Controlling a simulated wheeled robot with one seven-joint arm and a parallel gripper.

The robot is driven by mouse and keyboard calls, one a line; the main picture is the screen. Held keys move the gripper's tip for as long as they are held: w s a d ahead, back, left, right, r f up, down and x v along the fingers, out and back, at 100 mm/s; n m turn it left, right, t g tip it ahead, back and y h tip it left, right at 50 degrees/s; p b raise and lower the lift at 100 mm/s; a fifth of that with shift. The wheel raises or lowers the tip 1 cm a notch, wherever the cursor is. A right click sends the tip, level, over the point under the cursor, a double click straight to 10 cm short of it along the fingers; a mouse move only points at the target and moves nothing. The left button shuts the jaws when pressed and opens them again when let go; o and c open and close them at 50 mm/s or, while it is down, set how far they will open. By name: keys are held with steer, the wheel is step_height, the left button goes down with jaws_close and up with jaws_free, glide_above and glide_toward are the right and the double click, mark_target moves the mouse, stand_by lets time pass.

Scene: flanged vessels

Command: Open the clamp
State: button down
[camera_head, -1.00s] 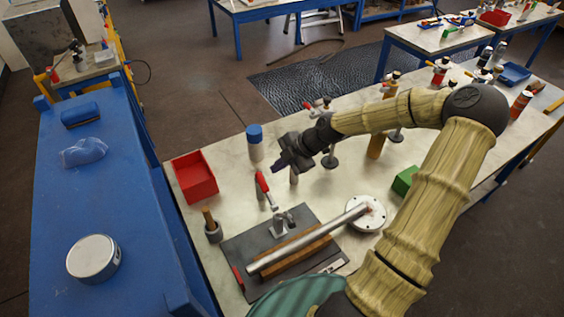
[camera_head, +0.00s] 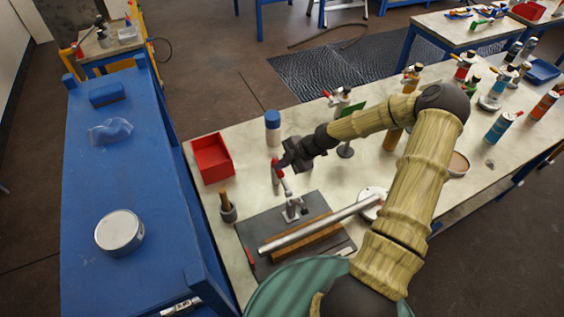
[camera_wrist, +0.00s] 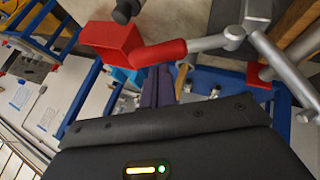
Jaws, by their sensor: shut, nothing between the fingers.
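The clamp (camera_head: 293,209) is a metal toggle clamp on a dark plate, with a red handle (camera_head: 281,182) standing up and leaning left. A long silver tube (camera_head: 320,223) lies beside it over a wooden block (camera_head: 300,238). My gripper (camera_head: 283,162) is shut and empty, close to the handle's upper end. In the wrist view the red handle (camera_wrist: 165,52) with its silver linkage crosses just beyond my purple fingertips (camera_wrist: 158,86). I cannot tell whether they touch.
A red bin (camera_head: 212,158), a blue-capped bottle (camera_head: 273,128) and a small pot with a wooden handle (camera_head: 228,208) stand near on the bench. A blue cart (camera_head: 90,190) is at left.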

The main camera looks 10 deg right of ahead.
steer(key=shift+w, duration=0.1)
steer(key=shift+w+a+f+g+b, duration=0.15)
steer(key=shift+w+f+g+b, duration=0.5)
steer(key=shift+f+g+b, duration=0.15)
steer(key=shift+w+f+m+h+b, duration=0.35)
steer(key=shift+f+b, duration=0.15)
steer(key=shift+b, duration=0.3)
steer(key=shift+r, duration=0.1)
steer(key=shift+a+r+p, duration=0.15)
steer(key=shift+r+p, duration=0.3)
steer(key=shift+r, duration=0.1)
steer(key=r, duration=0.1)
steer(key=r+p, duration=0.2)
steer(key=shift+s+a+r, duration=0.25)
steer(key=shift+s+a, duration=0.1)
steer(key=shift+s, duration=0.05)
steer(key=w+b+v, duration=0.1)
steer(key=b+v, duration=0.2)
steer(key=v, duration=0.6)
steer(key=shift+d+r, duration=0.15)
steer(key=shift+d, duration=0.15)
